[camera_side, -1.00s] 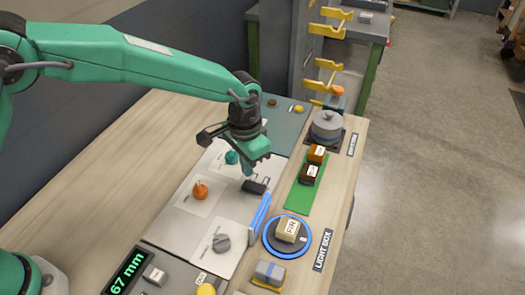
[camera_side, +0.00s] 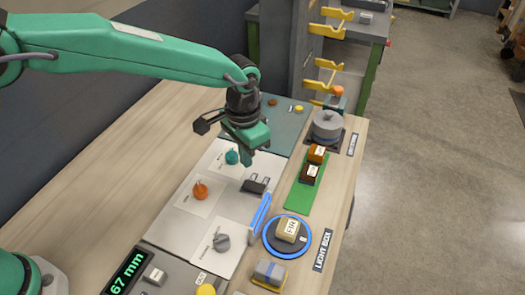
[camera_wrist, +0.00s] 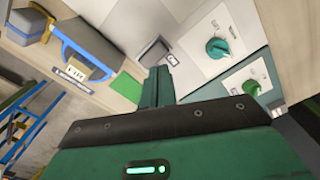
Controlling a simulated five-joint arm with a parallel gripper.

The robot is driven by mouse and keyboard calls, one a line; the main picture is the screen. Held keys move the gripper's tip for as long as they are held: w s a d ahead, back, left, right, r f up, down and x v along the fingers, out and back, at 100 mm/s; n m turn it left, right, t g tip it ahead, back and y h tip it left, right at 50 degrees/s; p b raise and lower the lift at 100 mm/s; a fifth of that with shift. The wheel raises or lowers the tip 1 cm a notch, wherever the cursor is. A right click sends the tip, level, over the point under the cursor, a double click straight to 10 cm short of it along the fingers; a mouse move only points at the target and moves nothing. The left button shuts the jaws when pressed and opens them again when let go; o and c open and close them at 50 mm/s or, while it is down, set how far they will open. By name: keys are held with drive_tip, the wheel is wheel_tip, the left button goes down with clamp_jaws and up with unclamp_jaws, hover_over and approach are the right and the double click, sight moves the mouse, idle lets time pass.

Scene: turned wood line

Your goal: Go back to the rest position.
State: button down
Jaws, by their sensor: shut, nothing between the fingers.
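My gripper (camera_side: 246,160) is green, shut and empty.
A teal piece (camera_side: 232,157), an orange piece (camera_side: 200,191) and a grey piece (camera_side: 221,242) sit on white cards. A labelled block (camera_side: 287,229) stands on the blue-ringed light box (camera_side: 269,245). Two blocks sit on a green strip (camera_side: 299,197). A grey lidded pot (camera_side: 327,125) stands behind.

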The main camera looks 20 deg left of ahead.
drive_tip(key=s+a+r+n+t, duration=0.1)
drive_tip(key=s+a+r, duration=0.2)
drive_tip(key=a+r, duration=0.5)
drive_tip(key=s+a+r+n+t, duration=0.2)
drive_tip(key=s+a+r, duration=0.3)
drive_tip(key=a, duration=0.4)
drive_tip(key=s+a+r+n+t, duration=0.1)
drive_tip(key=s+a+n+t, duration=0.1)
drive_tip(key=s+a, duration=1)
drive_tip(key=shift+s+r+n+t, duration=0.3)
drive_tip(key=shift+s+r+n, duration=0.15)
drive_tip(key=shift+s, duration=0.45)
